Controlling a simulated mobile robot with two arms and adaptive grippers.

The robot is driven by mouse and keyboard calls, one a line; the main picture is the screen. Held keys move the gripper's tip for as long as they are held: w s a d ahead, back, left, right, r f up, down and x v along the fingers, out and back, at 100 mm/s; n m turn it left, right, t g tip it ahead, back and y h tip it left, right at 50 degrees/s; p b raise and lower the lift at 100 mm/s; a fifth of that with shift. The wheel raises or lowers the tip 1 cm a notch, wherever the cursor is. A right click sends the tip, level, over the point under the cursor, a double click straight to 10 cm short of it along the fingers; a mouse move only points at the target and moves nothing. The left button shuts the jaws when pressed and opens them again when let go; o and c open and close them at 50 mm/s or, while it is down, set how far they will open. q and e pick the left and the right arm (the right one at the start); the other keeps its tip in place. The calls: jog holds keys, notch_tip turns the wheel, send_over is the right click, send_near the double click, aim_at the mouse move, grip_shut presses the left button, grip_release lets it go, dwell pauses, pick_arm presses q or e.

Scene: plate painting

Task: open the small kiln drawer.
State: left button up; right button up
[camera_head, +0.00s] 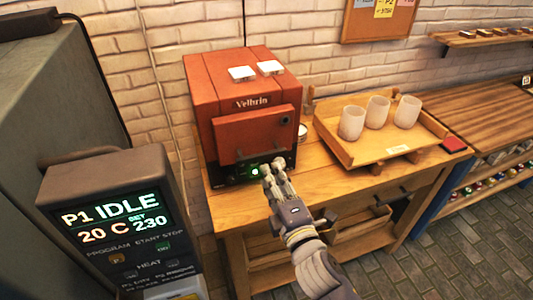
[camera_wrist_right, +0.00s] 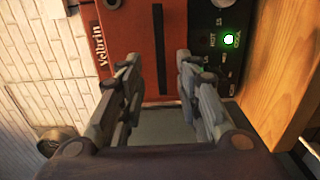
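The small kiln (camera_head: 220,100) is a red box marked "Velbrin" on the wooden table. Its raised red front (camera_head: 255,135) looks shut, and it also shows in the right wrist view (camera_wrist_right: 130,30). A dark strip (camera_wrist_right: 160,45) runs along that front, between the fingers in the picture; I cannot tell if it is a handle or a gap. My right gripper (camera_head: 272,168) is in front of the kiln's lower front, by the black control panel with a green light (camera_head: 256,171). In the wrist view its fingers (camera_wrist_right: 158,85) are apart, with nothing held. My left gripper is out of view.
A wooden tray (camera_head: 395,154) with three pale cups stands right of the kiln. Two white pieces lie on the kiln top. A dark controller (camera_head: 110,175) reading "P1 IDLE" is at the left. The tabletop's front edge (camera_head: 330,185) is clear near my right arm.

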aim_at(262, 158)
jog(key=p+x, duration=0.1)
jog(key=x, duration=0.8)
grip_shut()
